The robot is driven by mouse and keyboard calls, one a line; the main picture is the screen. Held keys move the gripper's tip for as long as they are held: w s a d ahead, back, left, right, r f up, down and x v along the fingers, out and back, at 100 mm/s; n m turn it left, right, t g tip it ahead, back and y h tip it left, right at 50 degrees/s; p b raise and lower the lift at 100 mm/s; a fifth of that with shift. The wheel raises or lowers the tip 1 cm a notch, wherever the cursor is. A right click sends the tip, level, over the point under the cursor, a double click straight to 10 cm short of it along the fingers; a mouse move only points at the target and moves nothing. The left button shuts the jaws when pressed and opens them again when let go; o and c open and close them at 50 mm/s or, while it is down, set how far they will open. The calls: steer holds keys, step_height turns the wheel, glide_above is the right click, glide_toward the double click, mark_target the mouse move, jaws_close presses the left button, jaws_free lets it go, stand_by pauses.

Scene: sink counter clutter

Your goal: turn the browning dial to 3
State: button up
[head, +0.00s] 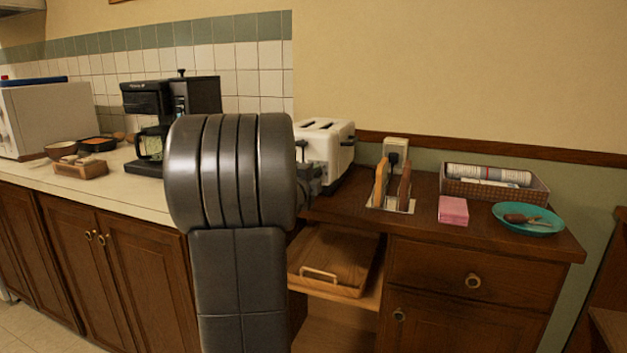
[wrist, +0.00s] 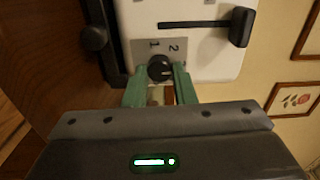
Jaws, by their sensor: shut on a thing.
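The white toaster (head: 330,132) stands on the wooden cabinet top in the head view, partly behind my arm. In the wrist view its end panel (wrist: 205,55) fills the top, turned on its side. The black browning dial (wrist: 160,68) sits on a grey plate with the numbers 1 and 2 visible.
A black lever (wrist: 242,27) sticks out from the toaster near the dial. Right of the toaster stand a toast rack (head: 400,207), pink sponges (head: 453,210), a basket (head: 520,194) and a teal plate (head: 553,226). A coffee maker (head: 150,140) stands left of my arm.

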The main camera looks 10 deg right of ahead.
stand_by(0.3)
steer(key=o, duration=1)
steer(key=p+v, duration=0.1)
steer(key=v, duration=1.2)
steer(key=shift+s+a, duration=0.25)
steer(key=shift+s, duration=0.1)
